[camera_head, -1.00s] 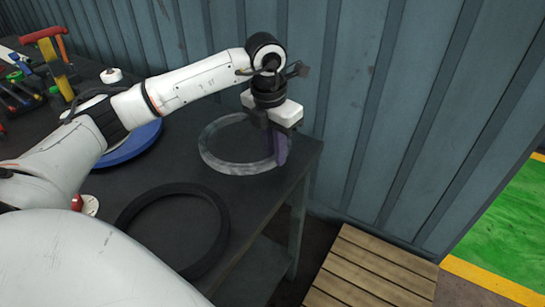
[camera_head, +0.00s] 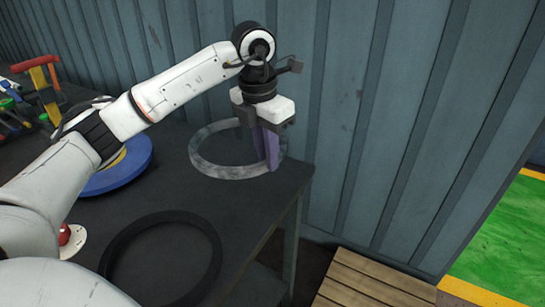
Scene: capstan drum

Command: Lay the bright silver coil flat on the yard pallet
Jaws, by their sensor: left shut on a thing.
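The bright silver coil (camera_head: 215,170) is a thin grey ring at the far right corner of the dark table. My left gripper (camera_head: 268,165) points down with purple fingers at the ring's right side and is shut on its band. The coil looks level, at or just above the tabletop; I cannot tell whether it touches. The yard pallet (camera_head: 372,282) is a slatted wooden platform on the floor, low at the bottom right, partly cut off by the picture edge. My right gripper is not in view.
A black ring (camera_head: 213,262) lies on the table (camera_head: 260,207) nearer me. A blue disc (camera_head: 130,172) sits behind my left arm, with coloured tools (camera_head: 42,85) at far left. A corrugated wall (camera_head: 345,120) stands behind the table and pallet.

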